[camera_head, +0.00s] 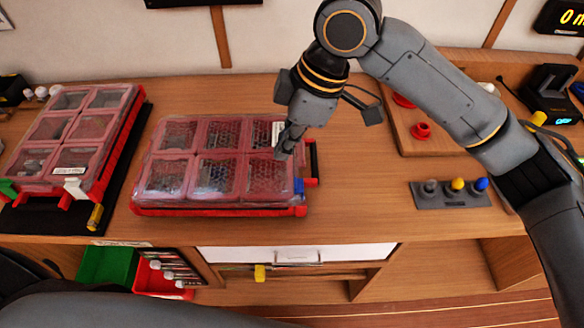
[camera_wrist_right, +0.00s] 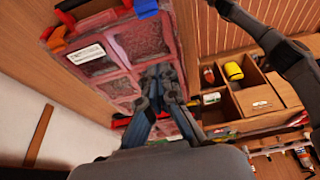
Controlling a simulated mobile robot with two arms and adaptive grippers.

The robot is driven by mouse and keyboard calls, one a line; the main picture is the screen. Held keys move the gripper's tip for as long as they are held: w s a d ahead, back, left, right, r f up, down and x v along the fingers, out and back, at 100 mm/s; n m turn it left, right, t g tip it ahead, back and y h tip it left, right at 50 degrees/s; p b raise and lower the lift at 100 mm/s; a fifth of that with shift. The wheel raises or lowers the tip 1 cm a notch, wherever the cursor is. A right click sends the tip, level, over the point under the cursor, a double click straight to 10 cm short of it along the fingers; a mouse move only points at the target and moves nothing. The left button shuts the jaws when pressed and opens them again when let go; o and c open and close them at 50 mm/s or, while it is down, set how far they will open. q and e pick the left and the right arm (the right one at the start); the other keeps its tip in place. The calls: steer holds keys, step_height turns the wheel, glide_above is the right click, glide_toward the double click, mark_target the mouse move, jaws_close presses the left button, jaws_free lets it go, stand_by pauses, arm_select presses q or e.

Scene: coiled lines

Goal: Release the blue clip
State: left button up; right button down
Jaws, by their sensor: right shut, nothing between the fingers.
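The blue clip (camera_head: 298,186) sits on the front right corner of a red organizer case (camera_head: 222,211) with a clear lid of several panes. It also shows at the top edge of the right wrist view (camera_wrist_right: 146,8). My right gripper (camera_head: 284,153) is over the right part of the lid, behind the clip and apart from it. Its fingers are together and empty, and also show in the right wrist view (camera_wrist_right: 155,80). I cannot tell whether the fingertips touch the lid. My left gripper does not show.
A second red case (camera_head: 105,140) stands on a black mat at the left. A grey holder (camera_head: 452,197) with grey, yellow and blue knobs lies to the right, before a wooden board with red knobs (camera_head: 421,131). Bare table lies between the case and the holder.

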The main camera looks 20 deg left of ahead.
steer(key=f, duration=0.1)
glide_above(285, 187)
steer(key=a, duration=0.2)
steer(key=f, duration=0.4)
steer(key=shift+s+d+f+p, duration=0.25)
steer(key=shift+f+p, duration=0.05)
steer(key=shift+p, duration=0.05)
steer(key=x, duration=0.3)
steer(key=shift+a+f, duration=0.1)
steer(key=shift+f, duration=0.1)
steer(key=shift+w+d+f+p, duration=0.15)
steer(key=shift+w+d+p, duration=0.1)
steer(key=shift+d, duration=0.35)
steer(key=shift+w+d+f+p, duration=0.15)
steer(key=shift+d+p, duration=0.15)
steer(key=shift+d, duration=0.35)
steer(key=shift+w+d+f+p, duration=0.1)
steer(key=shift+w+d+p, duration=0.15)
steer(key=shift+d, duration=0.35)
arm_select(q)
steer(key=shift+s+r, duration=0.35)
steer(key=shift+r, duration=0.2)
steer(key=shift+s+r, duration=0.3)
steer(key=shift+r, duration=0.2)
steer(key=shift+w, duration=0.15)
